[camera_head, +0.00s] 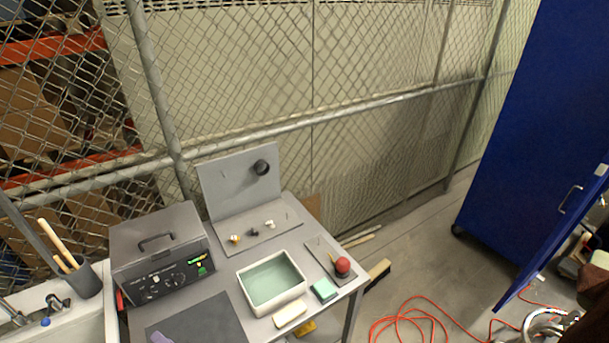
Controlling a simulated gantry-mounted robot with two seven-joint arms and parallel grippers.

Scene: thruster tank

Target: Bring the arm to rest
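Neither of my arms nor grippers shows in the head view. The grey work table (226,297) stands at the lower middle. On it is a white-rimmed tank (303,287) with pale green liquid. A grey box with a handle and dial panel (160,250) stands to its left. A grey upright panel (225,190) with a black round part (261,167) stands behind. Several small parts, one of them a white one (269,224), lie at its foot. A red ball-shaped thing (342,265) sits on a small grey plate (320,254) at right.
A dark mat (200,322) covers the table's front left. A wire fence (380,130) runs behind. A blue cabinet (530,120) and an orange hose (405,318) are at right.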

